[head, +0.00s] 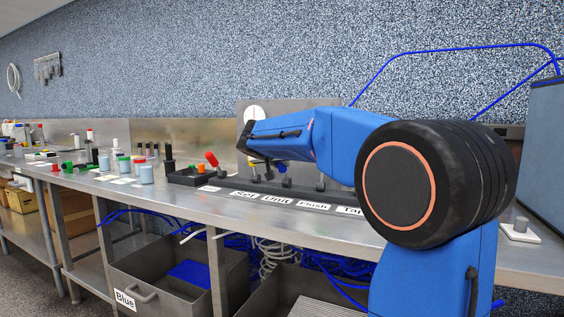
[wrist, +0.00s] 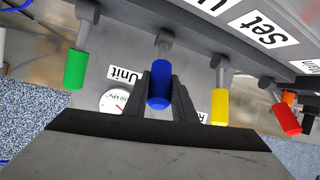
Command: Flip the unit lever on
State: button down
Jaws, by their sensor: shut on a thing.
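A row of levers with coloured handles stands on a dark base along the back of the bench. In the wrist view the blue lever handle (wrist: 159,88) is between the two fingers of my gripper (wrist: 159,98), which is shut on it. The blue handle also shows below my arm in the head view (head: 281,168). A "Unit" label (head: 277,199) lies on the bench in front of it. A yellow-handled lever (wrist: 220,105) stands on one side of the gripper and a green-handled lever (wrist: 75,68) on the other, both apart from the fingers.
A red-orange lever (wrist: 286,118) stands beyond the yellow one. A round gauge (wrist: 115,102) is on the metal panel behind.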

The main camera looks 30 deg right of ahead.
jog(key=shift+s+a+f+t+h, duration=0.3)
jog(key=shift+a+f+t+h, duration=0.1)
jog(key=shift+h, duration=0.2)
jog(key=shift+f, duration=0.1)
jog(key=c, duration=1.5)
grip_release()
jog(key=shift+o, duration=0.2)
jog(key=v, duration=1.7)
jog(key=shift+s, duration=0.15)
jog(key=shift+a, duration=0.2)
